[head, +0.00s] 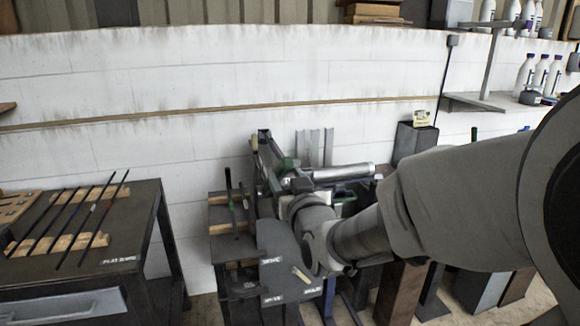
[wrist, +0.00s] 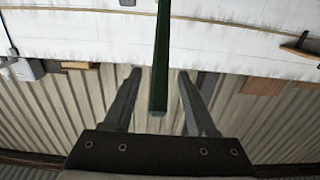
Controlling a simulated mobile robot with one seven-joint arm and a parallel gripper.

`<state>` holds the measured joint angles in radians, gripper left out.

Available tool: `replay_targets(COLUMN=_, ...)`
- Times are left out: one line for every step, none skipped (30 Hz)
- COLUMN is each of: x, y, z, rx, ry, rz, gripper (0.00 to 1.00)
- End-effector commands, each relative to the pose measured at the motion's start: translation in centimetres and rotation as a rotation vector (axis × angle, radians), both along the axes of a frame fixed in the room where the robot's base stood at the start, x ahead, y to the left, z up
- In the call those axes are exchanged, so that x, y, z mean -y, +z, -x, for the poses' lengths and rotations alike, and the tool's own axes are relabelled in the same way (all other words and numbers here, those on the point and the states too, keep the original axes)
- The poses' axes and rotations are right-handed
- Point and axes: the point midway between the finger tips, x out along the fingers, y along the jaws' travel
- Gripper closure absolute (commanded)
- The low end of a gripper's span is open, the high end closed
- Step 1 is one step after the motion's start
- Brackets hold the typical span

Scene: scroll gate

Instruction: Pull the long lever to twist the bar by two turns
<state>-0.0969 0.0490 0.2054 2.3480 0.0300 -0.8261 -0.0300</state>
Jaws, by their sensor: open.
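My gripper (wrist: 160,76) is open in the wrist view, with one finger on each side of a long dark green bar (wrist: 162,45). The bar runs down from the top edge and ends between the fingers, with gaps on both sides. It looks like the long lever, but I cannot tell its depth relative to the fingers. In the head view, a bending machine (head: 262,165) with a dark frame and a silver cylinder (head: 343,171) stands at the centre. My arm reaches to it from the right and hides part of it. The workpiece bar cannot be made out.
A dark table (head: 135,225) at left carries several thin dark rods (head: 82,215) on wooden rests. A small dark labelled stand (head: 283,262) is below the machine. A shelf (head: 495,103) with white bottles is on the right wall. The white wall is close behind.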

Motion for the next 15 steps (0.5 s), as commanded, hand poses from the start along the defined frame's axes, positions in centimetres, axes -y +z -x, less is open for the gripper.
replay_targets(x=-0.3, y=0.0, z=-0.9, rx=-0.002, ry=0.001, rz=0.0, gripper=0.43)
replay_targets(x=-0.4, y=0.0, z=-1.3, rx=-0.001, ry=0.001, rz=0.0, gripper=0.43)
replay_targets(x=-0.6, y=0.0, z=-1.8, rx=-0.002, ry=0.001, rz=0.001, gripper=0.43)
replay_targets(x=-0.7, y=0.0, z=-2.2, rx=-0.001, ry=0.001, rz=0.0, gripper=0.43)
replay_targets(x=-0.8, y=0.0, z=-2.5, rx=-0.001, ry=0.001, rz=0.0, gripper=0.43)
replay_targets(x=-0.9, y=0.0, z=-3.0, rx=-0.001, ry=0.001, rz=-0.001, gripper=0.43)
replay_targets(x=-1.0, y=0.0, z=-3.2, rx=-0.001, ry=0.001, rz=-0.001, gripper=0.43)
replay_targets(x=-1.0, y=0.0, z=-3.5, rx=-0.001, ry=0.001, rz=-0.001, gripper=0.43)
replay_targets(x=-1.1, y=0.0, z=-3.7, rx=-0.001, ry=0.001, rz=-0.001, gripper=0.43)
replay_targets(x=-1.2, y=0.0, z=-3.9, rx=-0.001, ry=0.0, rz=-0.001, gripper=0.43)
replay_targets(x=-1.2, y=0.0, z=-4.0, rx=-0.002, ry=0.0, rz=0.0, gripper=0.43)
replay_targets(x=-1.2, y=0.0, z=-4.1, rx=-0.002, ry=0.0, rz=0.0, gripper=0.43)
replay_targets(x=-1.2, y=0.0, z=-4.2, rx=-0.001, ry=0.0, rz=0.0, gripper=0.43)
replay_targets(x=-1.3, y=0.0, z=-4.3, rx=-0.001, ry=0.0, rz=0.0, gripper=0.43)
replay_targets(x=-1.3, y=0.0, z=-4.3, rx=-0.001, ry=0.0, rz=0.0, gripper=0.43)
